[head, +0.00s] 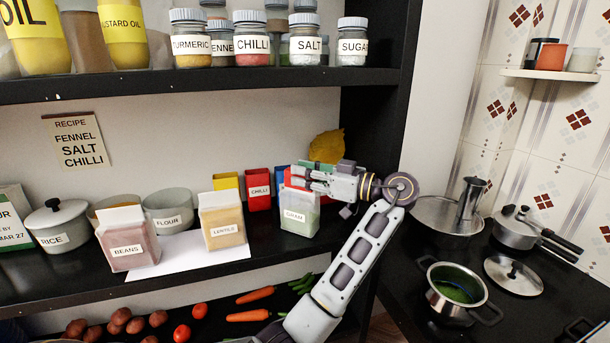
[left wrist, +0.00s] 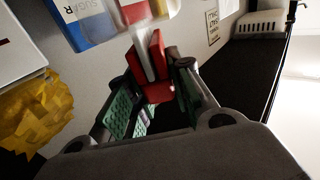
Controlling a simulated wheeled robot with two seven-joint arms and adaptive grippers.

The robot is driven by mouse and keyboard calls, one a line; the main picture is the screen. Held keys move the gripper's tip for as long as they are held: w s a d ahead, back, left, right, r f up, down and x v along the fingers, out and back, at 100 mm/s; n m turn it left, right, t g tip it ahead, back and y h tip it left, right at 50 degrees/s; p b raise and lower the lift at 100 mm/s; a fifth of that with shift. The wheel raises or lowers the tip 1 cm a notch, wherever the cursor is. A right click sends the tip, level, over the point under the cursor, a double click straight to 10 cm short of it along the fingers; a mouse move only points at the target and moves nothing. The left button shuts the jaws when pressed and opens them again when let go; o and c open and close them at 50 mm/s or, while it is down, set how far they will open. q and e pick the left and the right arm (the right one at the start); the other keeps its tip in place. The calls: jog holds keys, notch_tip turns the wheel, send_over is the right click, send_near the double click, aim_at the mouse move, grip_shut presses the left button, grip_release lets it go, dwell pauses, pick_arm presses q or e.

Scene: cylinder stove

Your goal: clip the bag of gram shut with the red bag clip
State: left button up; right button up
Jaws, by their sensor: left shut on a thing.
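The gram bag (head: 299,218), clear with a pale green fill and a GRAM label, stands upright near the right end of the middle shelf. My left gripper (head: 309,177) is just above its top, partly covering it. In the left wrist view my left gripper (left wrist: 148,112) is shut on the red bag clip (left wrist: 157,72), between its green-padded fingers. The clip's two arms stand apart, with a pale strip between them; I cannot tell whether that strip is the bag's top edge. A bit of the red clip (head: 288,179) shows at the bag's top in the head view. My right gripper is out of view.
The lentils bag (head: 223,222) and beans bag (head: 128,243) stand to the left. The red chilli box (head: 258,188) is close behind the gram bag, with yellow and blue boxes beside it. The stove with a pot (head: 455,290) is at the right.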

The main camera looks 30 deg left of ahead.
pick_arm(q)
jog(key=shift+f, duration=0.15)
dwell(0.5)
jog(key=o, duration=0.9)
jog(key=shift+d, duration=0.15)
jog(key=shift+w+d, duration=0.15)
jog(key=shift+d, duration=1.8)
jog(key=shift+w+d, duration=0.15)
jog(key=shift+d, duration=1.8)
jog(key=shift+w+d, duration=0.15)
jog(key=shift+d, duration=1.8)
